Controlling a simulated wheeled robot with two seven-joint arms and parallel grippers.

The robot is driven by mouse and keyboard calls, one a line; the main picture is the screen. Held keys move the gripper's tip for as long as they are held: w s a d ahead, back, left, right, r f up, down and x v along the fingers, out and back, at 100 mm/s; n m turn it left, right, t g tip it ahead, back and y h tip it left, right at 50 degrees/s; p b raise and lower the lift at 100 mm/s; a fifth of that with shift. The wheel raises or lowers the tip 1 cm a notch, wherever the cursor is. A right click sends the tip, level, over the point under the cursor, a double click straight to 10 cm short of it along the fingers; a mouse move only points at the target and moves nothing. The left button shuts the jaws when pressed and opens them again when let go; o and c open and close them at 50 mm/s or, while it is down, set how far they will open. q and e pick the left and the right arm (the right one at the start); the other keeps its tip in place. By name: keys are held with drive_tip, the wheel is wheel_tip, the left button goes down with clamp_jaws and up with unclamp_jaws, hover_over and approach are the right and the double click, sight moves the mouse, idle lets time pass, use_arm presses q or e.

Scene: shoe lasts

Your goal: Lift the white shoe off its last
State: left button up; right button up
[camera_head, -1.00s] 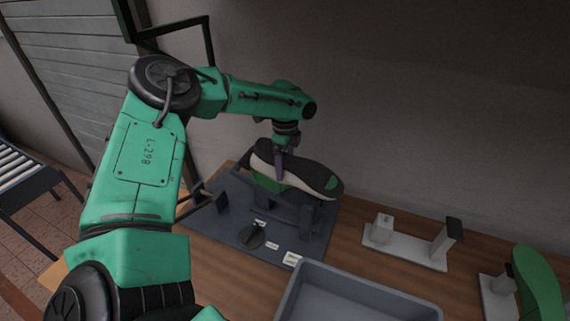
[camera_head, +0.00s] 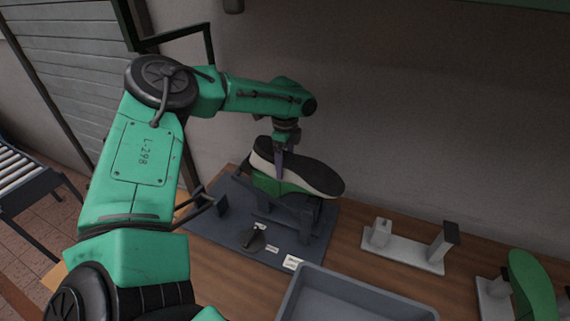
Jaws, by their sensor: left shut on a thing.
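The white shoe (camera_head: 318,177), with a dark top face and a white side band, is at the fixture in the middle. A green part, apparently the last (camera_head: 266,185), shows directly under its left half. I cannot tell whether the shoe still touches it. My left gripper (camera_head: 280,166) comes down from above and is shut on the shoe at its near side. The far side of the grip is hidden. My right gripper is not in view.
The dark fixture plate (camera_head: 228,222) lies on the wooden table (camera_head: 372,274). A grey bin (camera_head: 360,302) stands in front. To the right are an empty grey stand (camera_head: 408,252) and a green last (camera_head: 534,288) on another stand. A wall rises behind.

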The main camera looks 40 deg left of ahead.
use_arm(q)
drive_tip(key=shift+r+p, duration=2.15)
drive_tip(key=shift+r, duration=4.05)
